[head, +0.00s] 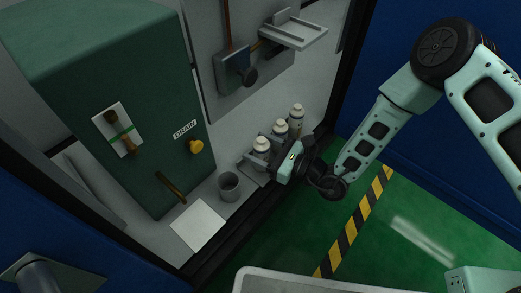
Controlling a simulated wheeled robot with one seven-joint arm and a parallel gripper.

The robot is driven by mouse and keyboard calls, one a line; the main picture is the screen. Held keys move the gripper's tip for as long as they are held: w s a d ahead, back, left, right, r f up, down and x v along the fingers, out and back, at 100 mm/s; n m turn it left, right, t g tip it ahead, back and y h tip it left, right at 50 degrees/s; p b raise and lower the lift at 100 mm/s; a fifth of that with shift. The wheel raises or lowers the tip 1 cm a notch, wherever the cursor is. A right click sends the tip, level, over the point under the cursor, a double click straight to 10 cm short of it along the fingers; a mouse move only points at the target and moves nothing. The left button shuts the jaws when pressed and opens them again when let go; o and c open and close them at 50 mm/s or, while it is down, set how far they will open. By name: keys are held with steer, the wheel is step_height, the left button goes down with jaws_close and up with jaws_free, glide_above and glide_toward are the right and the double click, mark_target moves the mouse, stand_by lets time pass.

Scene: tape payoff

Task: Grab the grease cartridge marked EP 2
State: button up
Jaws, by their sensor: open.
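Three white-capped cartridges stand in a row on the cabinet floor: the near one (262,146), the middle one (280,128) and the far one (297,112). Their markings are too small to read, so I cannot tell which is EP 2. My gripper (262,160) is open, at the near end of the row. Its fingers are close around or beside the near cartridge, whose lower part is hidden. I cannot tell whether they touch it.
A grey cup (229,187) and a pale square sheet (198,226) are left of my gripper. A green housing (110,110) with a yellow drain knob (195,147) stands further left. A bracket shelf (293,33) is above. The cabinet's dark frame edge runs below my arm.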

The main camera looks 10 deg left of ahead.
steer(key=c, duration=1.2)
